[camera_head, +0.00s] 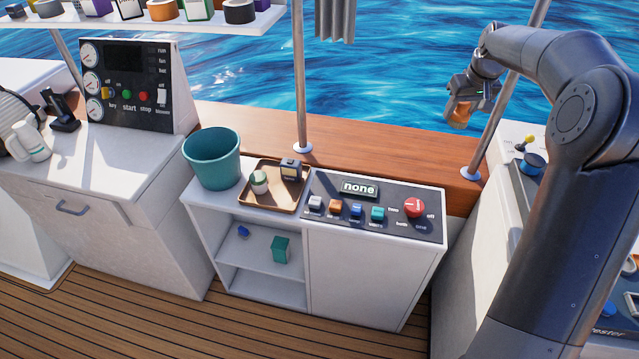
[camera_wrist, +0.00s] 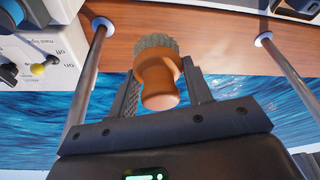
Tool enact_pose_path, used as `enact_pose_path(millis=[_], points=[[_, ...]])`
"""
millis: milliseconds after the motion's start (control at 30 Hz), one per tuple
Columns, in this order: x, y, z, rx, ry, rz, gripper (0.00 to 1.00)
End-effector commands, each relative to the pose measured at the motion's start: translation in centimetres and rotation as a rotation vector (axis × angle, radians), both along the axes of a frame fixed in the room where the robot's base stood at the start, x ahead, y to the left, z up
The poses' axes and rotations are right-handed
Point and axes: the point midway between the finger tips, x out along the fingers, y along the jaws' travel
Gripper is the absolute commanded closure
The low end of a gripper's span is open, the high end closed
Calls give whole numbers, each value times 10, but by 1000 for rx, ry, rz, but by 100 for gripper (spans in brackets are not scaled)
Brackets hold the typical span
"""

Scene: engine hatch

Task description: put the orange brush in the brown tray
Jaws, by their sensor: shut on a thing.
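My gripper (camera_head: 462,104) is raised at the upper right of the head view, above the wooden ledge and in front of the water. It is shut on the orange brush (camera_wrist: 160,84), whose grey bristles point away from the palm in the wrist view. In the head view the brush (camera_head: 461,116) shows as a small orange shape. The brown tray (camera_head: 262,203) lies on the white cabinet, to the lower left of my gripper. In it are a pale green-and-white round item (camera_head: 259,183) and a dark box with a light label (camera_head: 291,169). My gripper is well apart from the tray.
A teal bucket (camera_head: 213,158) stands left of the tray. A control panel (camera_head: 374,205) with several coloured switches and a red knob lies right of it. A metal pole (camera_head: 300,90) rises behind the tray, and another (camera_head: 497,110) stands close to my gripper.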

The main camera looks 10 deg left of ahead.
Motion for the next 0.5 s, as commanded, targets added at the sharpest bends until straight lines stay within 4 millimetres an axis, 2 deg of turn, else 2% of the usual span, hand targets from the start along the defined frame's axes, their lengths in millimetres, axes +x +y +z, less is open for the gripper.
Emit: enact_pose_path(millis=[33, 167, 300, 400, 500], points=[[-2, 31, 0, 0, -1, 39, 78], [-10, 100, 0, 1, -1, 118, 78], [-27, 172, 0, 1, -2, 205, 78], [-42, 218, 0, 2, -2, 263, 78], [-58, 256, -1, 3, -2, 310, 78]])
